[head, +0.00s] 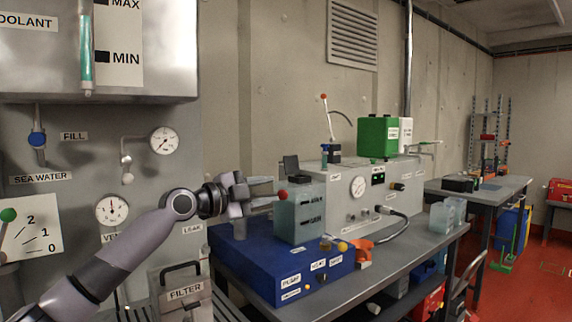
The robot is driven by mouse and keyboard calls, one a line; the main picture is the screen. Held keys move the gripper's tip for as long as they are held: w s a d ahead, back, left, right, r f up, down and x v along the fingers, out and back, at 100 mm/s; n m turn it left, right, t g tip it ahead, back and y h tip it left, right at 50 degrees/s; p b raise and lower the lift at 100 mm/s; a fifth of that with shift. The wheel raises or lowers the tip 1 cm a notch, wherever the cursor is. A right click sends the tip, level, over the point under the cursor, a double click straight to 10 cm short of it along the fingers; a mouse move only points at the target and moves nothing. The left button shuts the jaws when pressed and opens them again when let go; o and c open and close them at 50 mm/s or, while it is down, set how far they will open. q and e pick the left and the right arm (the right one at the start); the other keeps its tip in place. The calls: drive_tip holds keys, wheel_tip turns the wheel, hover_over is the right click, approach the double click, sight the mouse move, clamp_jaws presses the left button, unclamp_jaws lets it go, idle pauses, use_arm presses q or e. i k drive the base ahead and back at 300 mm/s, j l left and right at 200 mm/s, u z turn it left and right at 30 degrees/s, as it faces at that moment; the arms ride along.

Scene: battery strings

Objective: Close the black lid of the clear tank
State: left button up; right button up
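The clear tank (299,213) is a bluish see-through box with dark level marks on its front. It stands upright on the blue pump box (268,258). Its black lid (290,165) appears to stand raised above the tank's back left edge, so the top looks open. My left gripper (262,190) is just left of the tank, near the height of its rim and lower than the lid. Whether its fingers are apart is unclear at this angle. My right gripper is not in view.
A red ball knob (283,194) shows between my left gripper and the tank. A grey panel box (345,198) with a gauge and a green box (378,137) stand right behind. An orange cup-like piece (362,249) lies right of the blue box.

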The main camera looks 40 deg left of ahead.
sight(291, 163)
drive_tip(key=i+j, duration=1.1)
drive_tip(key=j, duration=0.15)
drive_tip(key=i+l, duration=0.2)
